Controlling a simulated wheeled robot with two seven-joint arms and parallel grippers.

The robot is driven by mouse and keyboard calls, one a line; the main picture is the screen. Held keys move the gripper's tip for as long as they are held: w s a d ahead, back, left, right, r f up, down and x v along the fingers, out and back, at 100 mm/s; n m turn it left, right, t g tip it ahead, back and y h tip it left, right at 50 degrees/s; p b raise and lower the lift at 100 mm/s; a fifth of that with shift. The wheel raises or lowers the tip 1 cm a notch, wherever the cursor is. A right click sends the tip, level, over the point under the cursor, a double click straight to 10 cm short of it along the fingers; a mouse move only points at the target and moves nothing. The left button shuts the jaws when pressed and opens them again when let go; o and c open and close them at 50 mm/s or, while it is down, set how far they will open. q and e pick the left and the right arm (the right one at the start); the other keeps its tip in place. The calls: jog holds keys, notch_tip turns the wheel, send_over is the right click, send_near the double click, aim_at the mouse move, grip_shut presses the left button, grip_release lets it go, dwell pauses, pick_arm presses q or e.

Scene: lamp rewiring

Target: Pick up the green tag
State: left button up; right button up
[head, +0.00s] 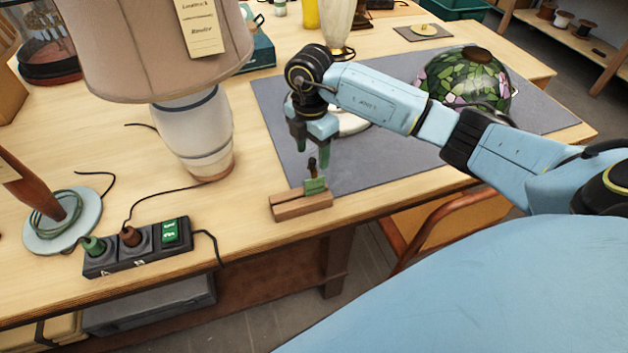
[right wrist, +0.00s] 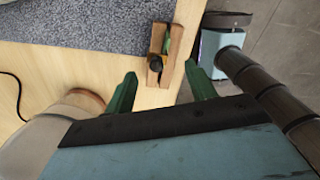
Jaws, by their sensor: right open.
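The green tag (head: 315,186) is small and sits at a wooden block (head: 302,205) near the table's front edge. A small dark upright piece (head: 311,166) rises beside the tag. In the right wrist view the block (right wrist: 174,52) shows beyond the fingertips, with a thin strip of the green tag (right wrist: 166,42) and the dark piece on it. My right gripper (head: 311,145) hangs above the tag, pointing down, with its green fingers apart and nothing between them. It also shows open in the right wrist view (right wrist: 160,72). My left gripper is out of view.
A large lamp (head: 197,135) with a beige shade stands left of the block. A power strip (head: 137,247) with plugs lies at the front left. A grey mat (head: 270,95) behind the block holds a stained-glass shade (head: 468,80).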

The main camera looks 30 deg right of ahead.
aim_at(312, 160)
notch_tip(312, 160, down, 5)
jog(key=shift+w+f+p, duration=0.15)
jog(key=shift+p, duration=0.15)
jog(key=c, duration=1)
